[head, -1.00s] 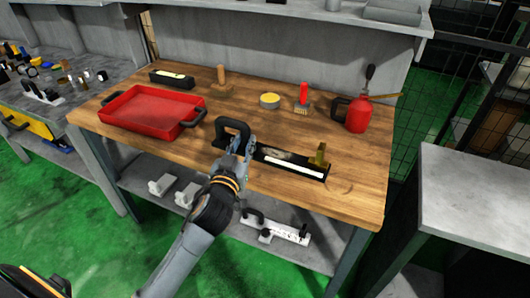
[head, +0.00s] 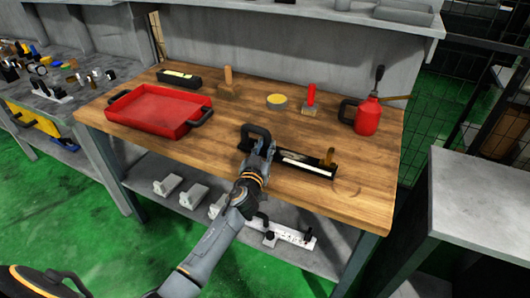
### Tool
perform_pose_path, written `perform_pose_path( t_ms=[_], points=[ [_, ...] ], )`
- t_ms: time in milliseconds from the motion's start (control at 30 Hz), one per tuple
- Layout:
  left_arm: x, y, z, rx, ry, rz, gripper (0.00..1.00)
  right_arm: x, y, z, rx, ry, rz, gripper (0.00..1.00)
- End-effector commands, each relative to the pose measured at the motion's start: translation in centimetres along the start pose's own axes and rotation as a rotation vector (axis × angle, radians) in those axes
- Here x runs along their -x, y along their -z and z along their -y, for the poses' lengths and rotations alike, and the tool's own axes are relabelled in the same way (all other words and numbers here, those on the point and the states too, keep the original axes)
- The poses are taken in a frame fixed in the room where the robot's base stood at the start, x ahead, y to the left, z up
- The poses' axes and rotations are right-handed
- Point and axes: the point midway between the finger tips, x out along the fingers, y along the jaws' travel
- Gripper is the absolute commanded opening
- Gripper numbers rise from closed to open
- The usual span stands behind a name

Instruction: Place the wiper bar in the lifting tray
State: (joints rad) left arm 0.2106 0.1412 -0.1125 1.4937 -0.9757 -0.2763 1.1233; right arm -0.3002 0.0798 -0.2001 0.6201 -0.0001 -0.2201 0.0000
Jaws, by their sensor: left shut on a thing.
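The wiper bar (head: 305,165) is a long black bar with a pale strip along it, a black loop handle at its left end and a small brass upright at its right end. It is at the front middle of the wooden bench. My left gripper (head: 263,150) is shut on the bar near the handle and hides part of it. I cannot tell whether the bar is clear of the wood. The lifting tray (head: 158,112) is red and shallow, with black end handles, and sits empty at the bench's left. My right gripper is not in view.
Along the back of the bench (head: 210,165) stand a black block with a pale top (head: 180,78), a wooden-handled tool (head: 228,82), a yellow-topped tin (head: 277,101), a red-handled brush (head: 311,100) and a red oil can (head: 367,116). Bare wood lies between tray and bar.

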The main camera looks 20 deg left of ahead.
Motion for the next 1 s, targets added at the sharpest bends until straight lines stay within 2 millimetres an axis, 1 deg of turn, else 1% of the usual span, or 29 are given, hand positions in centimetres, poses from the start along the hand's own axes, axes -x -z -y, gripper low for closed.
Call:
perform_pose_path(
  t_ms=[33, 100, 367, 533, 567, 600, 633, 667, 1000],
  points=[
    [-0.05, -0.51, -0.06, 0.004, -0.001, -0.004, 0.0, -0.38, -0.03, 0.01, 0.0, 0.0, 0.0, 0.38],
    [-0.06, -0.87, 0.0, 0.004, 0.0, -0.005, 0.0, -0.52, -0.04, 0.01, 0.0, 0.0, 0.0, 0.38],
    [-0.05, -0.83, -0.01, 0.002, -0.001, -0.007, 0.0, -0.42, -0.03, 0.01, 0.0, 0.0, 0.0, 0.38],
    [-0.05, -1.31, -0.01, 0.003, -0.001, -0.007, 0.0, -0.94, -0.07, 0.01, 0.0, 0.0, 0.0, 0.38],
    [0.01, -1.45, 0.02, 0.002, 0.0, -0.001, 0.3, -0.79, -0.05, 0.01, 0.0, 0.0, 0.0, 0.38],
    [0.02, -1.43, 0.02, 0.001, 0.0, -0.001, 0.38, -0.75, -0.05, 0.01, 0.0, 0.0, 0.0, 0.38],
    [0.02, -1.43, 0.02, 0.001, 0.0, -0.001, 0.44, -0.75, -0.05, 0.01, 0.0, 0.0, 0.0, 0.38],
    [0.02, -1.43, 0.02, 0.001, 0.0, -0.001, 0.46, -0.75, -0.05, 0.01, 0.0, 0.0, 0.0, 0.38],
    [0.02, -1.43, 0.05, -0.001, 0.0, -0.001, 0.46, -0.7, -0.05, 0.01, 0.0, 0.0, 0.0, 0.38]
  ],
)
